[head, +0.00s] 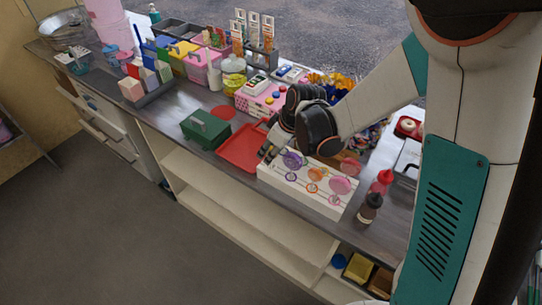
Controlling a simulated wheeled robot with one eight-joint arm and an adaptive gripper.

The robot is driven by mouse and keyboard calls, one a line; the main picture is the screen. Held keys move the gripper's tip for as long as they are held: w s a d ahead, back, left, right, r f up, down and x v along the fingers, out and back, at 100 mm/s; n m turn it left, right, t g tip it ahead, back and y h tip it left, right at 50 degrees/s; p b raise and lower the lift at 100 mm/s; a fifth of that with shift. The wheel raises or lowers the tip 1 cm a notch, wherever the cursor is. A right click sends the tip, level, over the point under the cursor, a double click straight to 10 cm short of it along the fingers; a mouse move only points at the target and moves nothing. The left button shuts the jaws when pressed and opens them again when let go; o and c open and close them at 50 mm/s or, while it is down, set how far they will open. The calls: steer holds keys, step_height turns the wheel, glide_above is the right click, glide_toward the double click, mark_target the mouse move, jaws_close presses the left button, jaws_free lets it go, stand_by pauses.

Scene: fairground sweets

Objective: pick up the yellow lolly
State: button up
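A white lolly stand (300,190) sits at the counter's front edge and holds several round lollies. I see purple lollies (291,160), orange lollies (315,174) and pink lollies (340,185), with a tan-orange one (350,167) at the back right. I cannot make out a clearly yellow lolly; it may be hidden behind my arm or gripper. My gripper (268,152) points down at the stand's left end, beside the purple lolly and over the right side of the red tray. Its fingers are small and dark here, and I cannot tell whether they are apart or hold anything.
A red tray (243,148) and a green box (206,130) lie left of the stand. A pink dotted box (262,101) and a yellow-filled jar (234,74) are behind. Bare counter shows around the green box.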

steer(key=shift+f, duration=0.15)
steer(key=shift+c, duration=0.6)
jaws_close()
step_height(320, 180, up, 20)
steer(key=p, duration=0.5)
steer(key=shift+s, duration=0.1)
steer(key=shift+r+p, duration=0.2)
steer(key=shift+p, duration=0.1)
